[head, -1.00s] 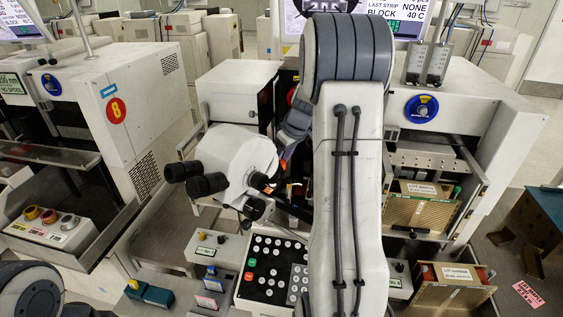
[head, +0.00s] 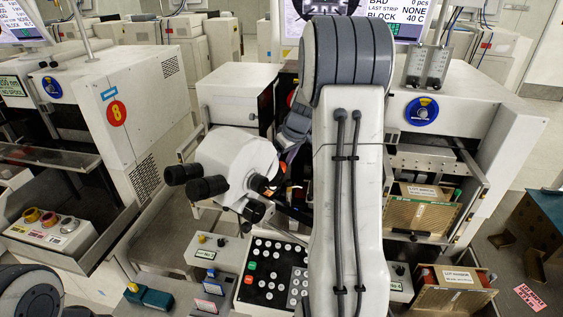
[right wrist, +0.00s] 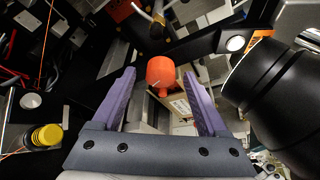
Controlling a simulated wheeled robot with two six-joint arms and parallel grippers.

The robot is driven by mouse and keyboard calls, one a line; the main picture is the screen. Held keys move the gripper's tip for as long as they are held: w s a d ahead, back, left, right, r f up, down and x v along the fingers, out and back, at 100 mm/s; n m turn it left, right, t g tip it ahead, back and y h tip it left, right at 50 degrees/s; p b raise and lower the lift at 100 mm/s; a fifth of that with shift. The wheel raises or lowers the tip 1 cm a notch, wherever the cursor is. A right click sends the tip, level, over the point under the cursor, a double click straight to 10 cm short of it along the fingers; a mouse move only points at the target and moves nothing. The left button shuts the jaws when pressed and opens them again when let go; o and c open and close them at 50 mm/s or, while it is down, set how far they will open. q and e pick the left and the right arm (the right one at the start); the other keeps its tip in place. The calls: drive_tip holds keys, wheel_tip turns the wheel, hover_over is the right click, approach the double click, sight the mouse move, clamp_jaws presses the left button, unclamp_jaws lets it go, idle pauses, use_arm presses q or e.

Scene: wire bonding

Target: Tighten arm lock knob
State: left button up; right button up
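In the right wrist view a round orange-red knob (right wrist: 161,72) on a short stem lies ahead between my right gripper's fingers. It looks like the arm lock knob. My right gripper (right wrist: 159,80) is open, with a purple finger on each side of the knob and visible gaps to both. I cannot tell how far the tips reach along the knob's depth. My left gripper is out of view.
A microscope head (head: 235,165) with black eyepieces stands left of my arm. A large black cylinder (right wrist: 285,100) is close on the right in the wrist view. A button panel (head: 270,270) lies below, and wooden magazines (head: 422,210) stand to the right.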

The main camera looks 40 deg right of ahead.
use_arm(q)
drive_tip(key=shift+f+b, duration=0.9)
use_arm(e)
drive_tip(key=v, duration=1)
drive_tip(key=shift+r, duration=0.25)
drive_tip(key=shift+s, duration=0.1)
